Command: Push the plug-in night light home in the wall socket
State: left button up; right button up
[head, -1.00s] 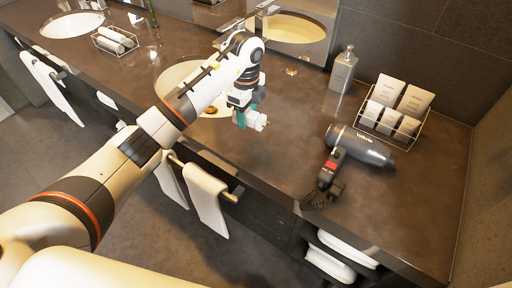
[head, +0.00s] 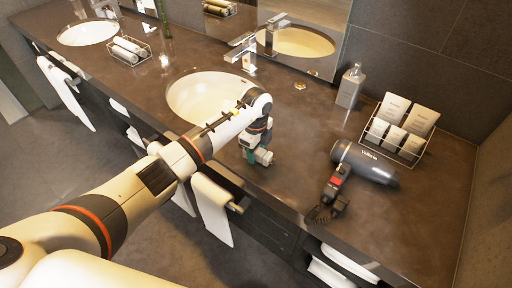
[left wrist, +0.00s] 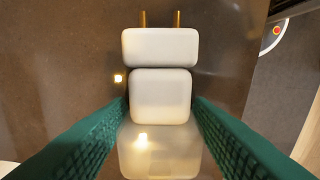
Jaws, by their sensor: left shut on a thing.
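The night light (left wrist: 160,95) is pale, with a squarish middle, a frosted lower part and two brass prongs (left wrist: 160,18) that point away from me at the top of the left wrist view. My left gripper (left wrist: 160,118) is shut on it, with a green finger on each side. In the head view the night light (head: 264,157) shows small at the end of my left gripper (head: 254,151), over the counter near its front edge. The prongs touch nothing that I can see. No wall socket can be made out. My right gripper is not in view.
A dark hair dryer (head: 364,163) lies on the counter (head: 300,130) to the right. A soap bottle (head: 349,87) and a wire rack (head: 425,150) of packets stand behind it. A sink (head: 195,92) and a faucet (head: 243,48) are left of my gripper. Counter between gripper and dryer is clear.

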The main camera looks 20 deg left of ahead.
pick_arm(q)
jog(key=shift+f, duration=0.1)
jog(key=shift+f, duration=0.15)
jog(key=o, duration=1)
jog(key=shift+c, duration=0.2)
